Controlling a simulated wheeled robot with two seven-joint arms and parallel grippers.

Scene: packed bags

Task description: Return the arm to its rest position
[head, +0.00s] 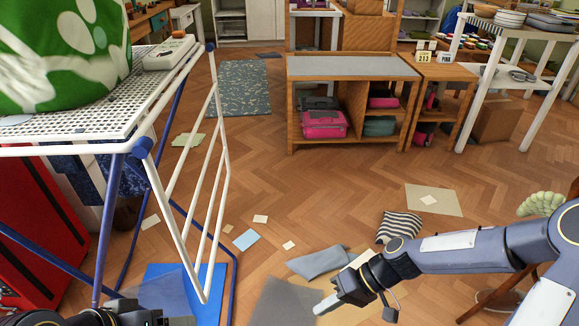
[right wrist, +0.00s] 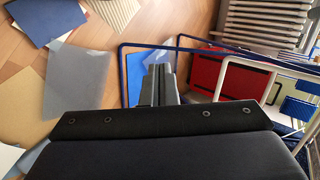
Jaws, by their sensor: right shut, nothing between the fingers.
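My right arm (head: 470,250) comes in from the right in the head view and reaches down and left over the floor. My right gripper (head: 324,306) is at its end, shut and empty. In the right wrist view its two fingers (right wrist: 160,84) lie together with nothing between them. My left gripper (head: 180,320) shows only in part at the bottom left edge of the head view, by the foot of the white and blue rack (head: 140,150). Whether it is open or shut does not show.
A green and white bag (head: 60,65) and a white device (head: 170,53) rest on the rack. A wooden shelf unit (head: 352,68) holding bags stands at the back. Papers and a striped cushion (head: 398,227) lie on the floor. The middle floor is mostly clear.

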